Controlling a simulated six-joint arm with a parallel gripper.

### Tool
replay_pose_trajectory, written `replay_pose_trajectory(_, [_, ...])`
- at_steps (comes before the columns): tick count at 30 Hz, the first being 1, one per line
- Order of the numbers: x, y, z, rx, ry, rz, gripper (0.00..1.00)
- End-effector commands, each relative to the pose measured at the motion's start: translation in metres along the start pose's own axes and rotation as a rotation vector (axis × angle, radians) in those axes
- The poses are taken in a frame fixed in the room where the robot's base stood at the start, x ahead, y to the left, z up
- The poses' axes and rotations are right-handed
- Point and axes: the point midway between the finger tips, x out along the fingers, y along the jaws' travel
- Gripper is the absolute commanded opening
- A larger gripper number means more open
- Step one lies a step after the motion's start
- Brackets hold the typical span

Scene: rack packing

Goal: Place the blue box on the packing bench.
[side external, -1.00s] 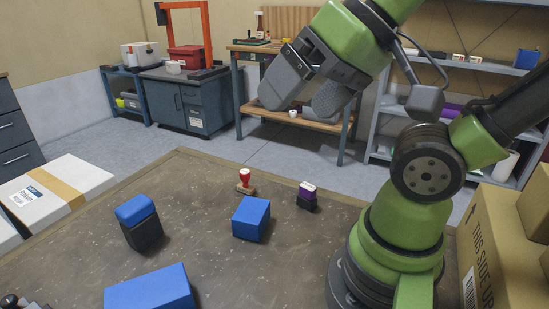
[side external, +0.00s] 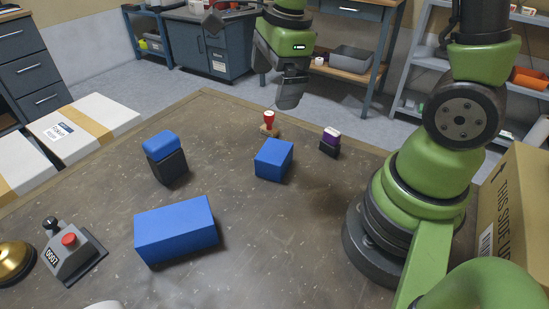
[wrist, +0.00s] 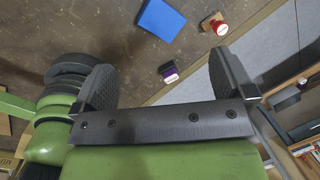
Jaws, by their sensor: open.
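A blue box (side external: 273,160), roughly a cube, sits on the brown bench top (side external: 290,230), near its middle. A longer blue box (side external: 176,230) lies nearer the camera. In the wrist view one blue box (wrist: 160,19) shows at the top; it appears to be the cube-like one. My gripper (side external: 276,90) hangs pointing down near the far edge of the bench, above and beyond the boxes. In the wrist view its two fingers (wrist: 164,85) are wide apart with nothing held between them.
A red-handled stamp (side external: 269,122) and a purple-black stamp (side external: 330,143) stand near the cube. A blue-topped black item (side external: 165,157) is to the left. A control box with a red button (side external: 72,245) and a brass bell (side external: 14,262) are front left. Cartons flank the bench.

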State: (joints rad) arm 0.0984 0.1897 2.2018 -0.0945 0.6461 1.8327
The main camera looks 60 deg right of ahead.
Motion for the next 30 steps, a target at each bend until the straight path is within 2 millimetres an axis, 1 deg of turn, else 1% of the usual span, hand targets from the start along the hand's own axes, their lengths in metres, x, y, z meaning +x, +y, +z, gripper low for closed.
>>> replay_pose_trajectory(1, [0.019, -0.004, -0.003, 0.138, 0.033, 0.035, 1.0])
replay_pose_trajectory(3, [0.041, -0.008, -0.007, 0.325, 0.071, 0.062, 1.0])
replay_pose_trajectory(6, [0.067, -0.011, -0.013, 0.542, 0.121, 0.084, 1.0])
replay_pose_trajectory(10, [0.088, -0.011, -0.018, 0.72, 0.164, 0.096, 1.0])
replay_pose_trajectory(12, [0.094, -0.011, -0.019, 0.767, 0.175, 0.098, 1.0])
replay_pose_trajectory(15, [0.106, -0.009, -0.021, 0.792, 0.183, 0.1, 1.0])
replay_pose_trajectory(21, [0.133, -0.004, -0.025, 0.792, 0.182, 0.099, 1.0])
replay_pose_trajectory(26, [0.144, -0.003, -0.026, 0.791, 0.181, 0.098, 1.0])
replay_pose_trajectory(30, [0.161, -0.001, -0.031, 0.791, 0.182, 0.1, 1.0])
